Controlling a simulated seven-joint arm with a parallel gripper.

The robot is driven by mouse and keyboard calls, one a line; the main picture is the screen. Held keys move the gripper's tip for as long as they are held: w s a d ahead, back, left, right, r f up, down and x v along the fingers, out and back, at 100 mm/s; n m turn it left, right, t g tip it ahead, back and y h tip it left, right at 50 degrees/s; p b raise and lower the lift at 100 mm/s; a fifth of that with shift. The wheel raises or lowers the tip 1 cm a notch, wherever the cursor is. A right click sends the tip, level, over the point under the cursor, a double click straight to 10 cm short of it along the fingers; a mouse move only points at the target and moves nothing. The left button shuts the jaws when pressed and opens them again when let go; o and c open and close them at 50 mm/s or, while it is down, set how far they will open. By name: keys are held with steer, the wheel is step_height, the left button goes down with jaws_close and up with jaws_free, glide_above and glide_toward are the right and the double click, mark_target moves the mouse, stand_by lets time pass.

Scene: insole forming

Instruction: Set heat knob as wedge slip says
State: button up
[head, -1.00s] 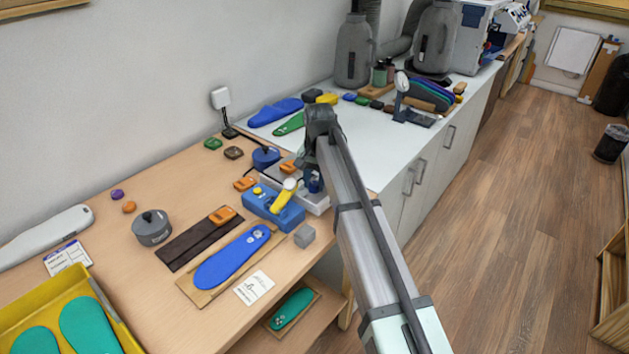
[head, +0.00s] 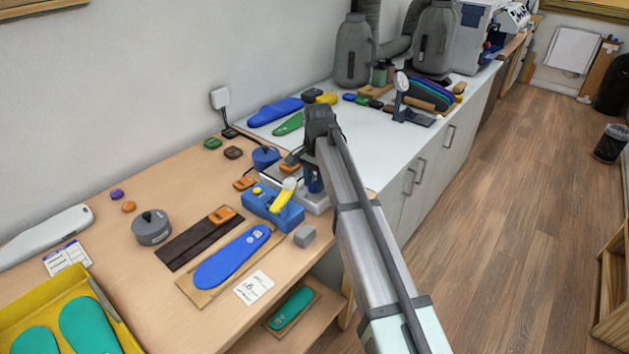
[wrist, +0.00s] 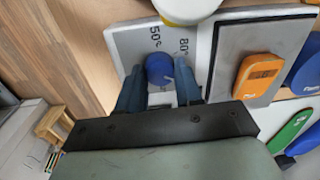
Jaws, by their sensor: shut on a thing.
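The blue heat knob (wrist: 159,69) sits on a pale panel (wrist: 125,42) marked 50° and 80° in the wrist view. My gripper (wrist: 159,86) is shut on the knob, one blue finger on each side. A small light mark shows near the knob's lower right edge; its exact setting is hard to tell. In the head view my gripper (head: 313,180) points down at the heater box (head: 318,206), and the knob is hidden. A white slip (head: 254,287) lies by the blue insole; its writing is too small to read.
An orange wedge (wrist: 259,73) lies on the grey plate (wrist: 226,75) beside the panel. Another orange wedge (head: 222,215) lies on a dark strip.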

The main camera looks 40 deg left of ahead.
steer(key=o, duration=1)
steer(key=shift+o, duration=0.2)
steer(key=shift+r, duration=0.1)
step_height(320, 180, up, 14)
steer(key=shift+d+f, duration=0.2)
steer(key=shift+d, duration=0.2)
